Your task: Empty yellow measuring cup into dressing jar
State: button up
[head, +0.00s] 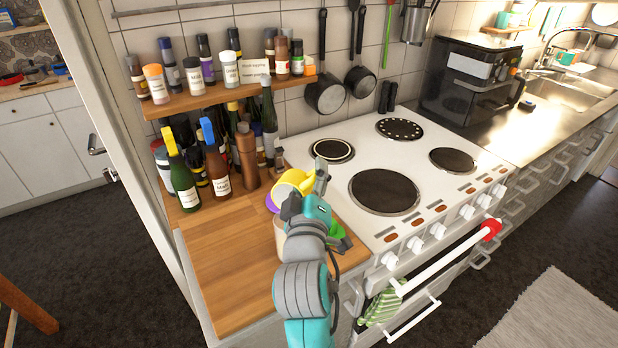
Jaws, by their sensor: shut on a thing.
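The yellow measuring cup (293,180) is held above the right part of the wooden counter, beside the cooker. My gripper (308,190) is shut on it, and the fingers hide part of it. The cup looks tilted; its contents cannot be made out. A pale container (279,232), perhaps the dressing jar, stands just below, mostly hidden behind my arm. A purple item (271,203) shows beneath the cup, and a green item (336,229) shows right of my arm.
Tall bottles with a yellow top (180,175) and blue top (215,160) stand behind left, next to a brown pepper mill (247,157). A spice shelf (215,98) hangs above. The white cooker (335,190) lies right. The wooden counter's front left (225,270) is clear.

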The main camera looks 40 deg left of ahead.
jog(key=shift+w+a+r+m+g+h, duration=0.1)
jog(key=shift+w+a+m+g+h, duration=0.15)
jog(key=shift+w+g+h, duration=0.55)
jog(key=shift+w+a+r+m+g+h, duration=0.1)
jog(key=shift+w+m+g+h, duration=0.25)
jog(key=shift+g, duration=0.85)
jog(key=shift+w+a+g+h, duration=0.1)
jog(key=shift+w+g+h, duration=0.1)
jog(key=shift+g+h, duration=0.25)
jog(key=shift+g, duration=0.35)
